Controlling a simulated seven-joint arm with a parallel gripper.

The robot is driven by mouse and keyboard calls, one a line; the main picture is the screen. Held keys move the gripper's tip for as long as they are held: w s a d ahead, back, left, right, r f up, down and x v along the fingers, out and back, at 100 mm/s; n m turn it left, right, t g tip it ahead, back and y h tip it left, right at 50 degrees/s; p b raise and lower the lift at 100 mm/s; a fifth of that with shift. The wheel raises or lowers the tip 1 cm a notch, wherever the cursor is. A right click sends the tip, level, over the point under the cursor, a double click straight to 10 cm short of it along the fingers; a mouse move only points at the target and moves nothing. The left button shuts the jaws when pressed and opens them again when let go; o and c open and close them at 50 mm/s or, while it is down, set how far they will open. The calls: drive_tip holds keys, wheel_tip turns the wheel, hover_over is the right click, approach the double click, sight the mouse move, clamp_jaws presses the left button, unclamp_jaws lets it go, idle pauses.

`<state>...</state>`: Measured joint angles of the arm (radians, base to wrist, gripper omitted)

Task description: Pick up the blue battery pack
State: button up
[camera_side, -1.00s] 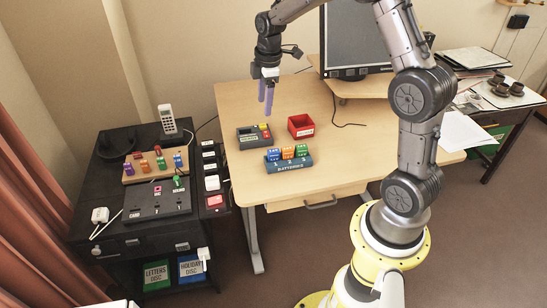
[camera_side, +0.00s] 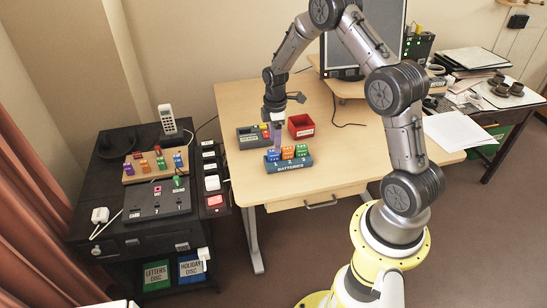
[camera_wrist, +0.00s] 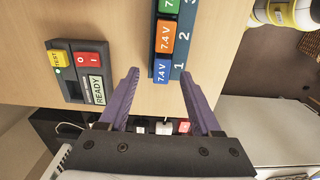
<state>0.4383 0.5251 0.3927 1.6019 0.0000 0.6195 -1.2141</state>
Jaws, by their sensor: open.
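The blue battery pack (camera_side: 272,154) sits in slot 1, at the left end of the blue battery holder (camera_side: 290,167) on the desk. It also shows in the wrist view (camera_wrist: 161,71), marked 7.4 V, beside the number 1. The orange pack (camera_side: 288,152) and the green pack (camera_side: 302,151) stand in slots 2 and 3. My gripper (camera_side: 275,140) is just above and behind the blue pack in the side view. In the wrist view my gripper (camera_wrist: 160,80) has its two purple fingers apart, with the blue pack between and slightly beyond the tips. Nothing is held.
A grey tester (camera_side: 249,139) with red and yellow buttons stands left of the holder, close to my fingers. A red open box (camera_side: 301,126) stands behind the holder. A monitor (camera_side: 350,42) is at the back. The desk's right side is mostly clear.

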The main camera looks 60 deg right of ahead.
sight(273, 157)
drive_tip(key=shift+a+f, duration=0.2)
drive_tip(key=shift+f, duration=2.15)
clamp_jaws()
